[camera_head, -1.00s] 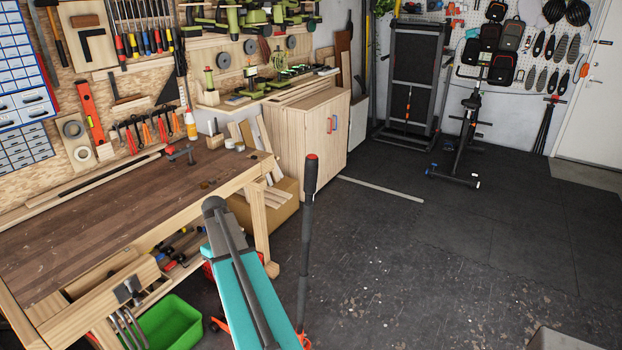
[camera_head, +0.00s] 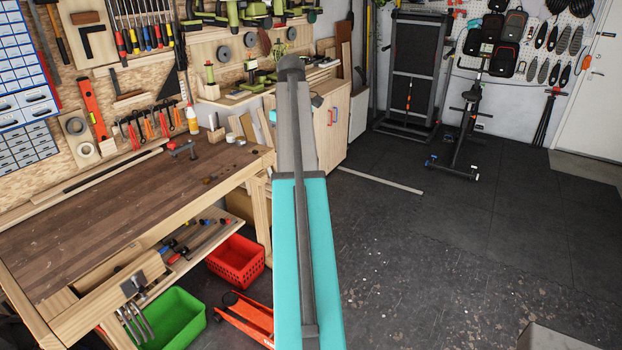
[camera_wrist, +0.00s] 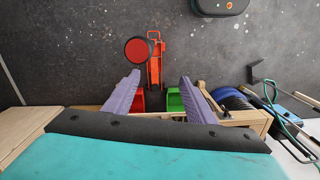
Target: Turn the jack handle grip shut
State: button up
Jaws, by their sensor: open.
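The jack handle grip (camera_wrist: 138,51) shows end-on in the wrist view as a black round end with a red centre. It stands a little beyond and left of the middle between my fingertips, apart from both. The orange floor jack (camera_wrist: 155,62) lies on the dark floor beneath it. In the head view the jack body (camera_head: 245,318) shows low on the left of my arm, and the handle is hidden behind the arm. My gripper (camera_wrist: 160,76) is open and empty, with two purple fingers spread apart. I cannot make out the fingers in the head view.
The wooden workbench (camera_head: 110,215) stands on the left. A red basket (camera_head: 236,262) and a green bin (camera_head: 172,318) sit at its lower level, close to the jack. A wooden cabinet (camera_head: 335,125) is behind my arm. The dark floor on the right is largely clear.

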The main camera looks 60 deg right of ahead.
jog(key=shift+m, duration=0.4)
jog(key=s+d+r, duration=0.2)
jog(key=s+r, duration=0.1)
jog(key=s+d+r, duration=0.1)
jog(key=shift+s+r+p, duration=0.2)
jog(key=shift+s+p, duration=0.1)
jog(key=shift+p, duration=0.1)
jog(key=shift+a, duration=0.1)
jog(key=shift+f, duration=0.15)
jog(key=shift+f+b, duration=1.4)
jog(key=shift+b, duration=0.1)
jog(key=shift+f+p, duration=1.65)
jog(key=shift+f, duration=3.75)
jog(key=shift+c, duration=0.5)
jog(key=c, duration=0.9)
jog(key=shift+c, duration=0.2)
